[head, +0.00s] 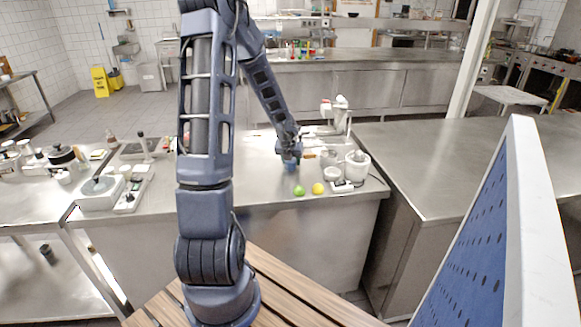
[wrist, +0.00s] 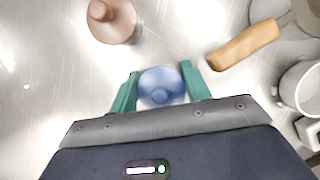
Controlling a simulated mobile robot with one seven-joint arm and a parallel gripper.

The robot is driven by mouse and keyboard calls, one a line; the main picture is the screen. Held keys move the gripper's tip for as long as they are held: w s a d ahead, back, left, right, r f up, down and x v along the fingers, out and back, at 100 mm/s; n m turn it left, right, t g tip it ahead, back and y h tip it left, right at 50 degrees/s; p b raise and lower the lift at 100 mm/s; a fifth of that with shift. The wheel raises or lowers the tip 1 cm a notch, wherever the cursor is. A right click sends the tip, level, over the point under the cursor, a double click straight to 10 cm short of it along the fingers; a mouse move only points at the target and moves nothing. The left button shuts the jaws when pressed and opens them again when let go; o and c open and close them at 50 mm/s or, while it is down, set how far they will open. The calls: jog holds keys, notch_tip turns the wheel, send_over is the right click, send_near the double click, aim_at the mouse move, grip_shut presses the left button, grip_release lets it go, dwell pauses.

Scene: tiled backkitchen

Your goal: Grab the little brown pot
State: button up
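A small brown, rounded pot-like thing with a narrower knob or neck (wrist: 112,22) stands on the steel counter at the upper left of the wrist view, apart from my fingers. I cannot pick it out surely in the head view. My gripper (wrist: 159,75) has its two green fingers spread, one on each side of a small round blue thing (wrist: 161,88). Whether the fingers touch the blue thing is not clear. In the head view my gripper (head: 290,160) points down low over the middle counter.
A wooden handle (wrist: 243,46) lies right of my fingers, with a white cup (wrist: 301,88) beyond. In the head view, a green fruit (head: 299,190), a yellow fruit (head: 318,188) and a white mortar (head: 357,166) stand near the counter's front right.

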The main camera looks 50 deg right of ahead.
grip_shut()
jog(key=shift+r, duration=0.1)
